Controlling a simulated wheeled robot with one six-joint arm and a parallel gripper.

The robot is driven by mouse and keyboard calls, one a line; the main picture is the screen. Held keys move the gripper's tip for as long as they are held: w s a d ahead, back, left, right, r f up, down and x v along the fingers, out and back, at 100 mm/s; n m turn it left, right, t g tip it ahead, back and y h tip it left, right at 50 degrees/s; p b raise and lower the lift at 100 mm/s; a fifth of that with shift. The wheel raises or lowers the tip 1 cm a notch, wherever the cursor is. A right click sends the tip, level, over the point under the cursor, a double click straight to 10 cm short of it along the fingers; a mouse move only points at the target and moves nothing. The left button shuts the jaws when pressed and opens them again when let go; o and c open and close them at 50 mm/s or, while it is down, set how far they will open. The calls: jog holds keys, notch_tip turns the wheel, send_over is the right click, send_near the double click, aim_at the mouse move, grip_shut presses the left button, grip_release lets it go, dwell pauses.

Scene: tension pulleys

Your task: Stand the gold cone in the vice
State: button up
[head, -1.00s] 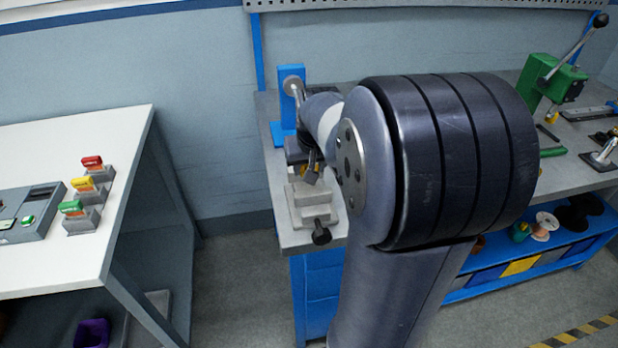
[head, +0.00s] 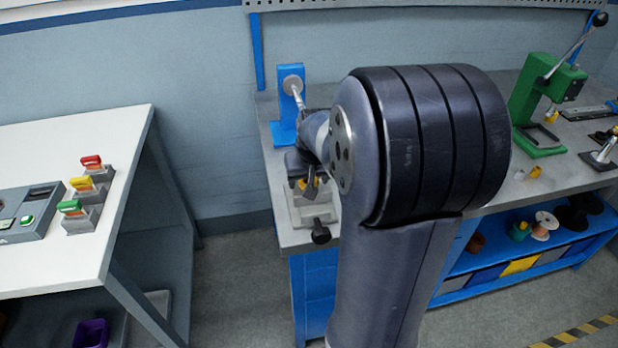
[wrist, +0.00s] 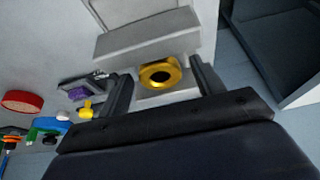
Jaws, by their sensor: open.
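The gold cone (wrist: 160,73) shows in the wrist view from above as a gold ring with a dark hole. It sits between the two grey blocks of the vice (wrist: 150,38), apparently upright; its lower part is hidden. My gripper (wrist: 160,80) is open, with one finger on each side of the cone and a gap visible at both. In the head view my gripper (head: 309,178) is low over the vice (head: 313,213) at the bench's left end. A bit of gold shows beside its finger there.
A blue stand (head: 288,110) is behind the vice. A green lever press (head: 545,100) stands on the bench at right. A white table (head: 110,200) with coloured switches is at left, across a floor gap. My arm hides the bench's middle.

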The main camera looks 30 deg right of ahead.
jog(key=shift+r, duration=0.4)
jog(key=v, duration=1.1)
jog(key=shift+s+r, duration=0.2)
jog(key=shift+s, duration=0.1)
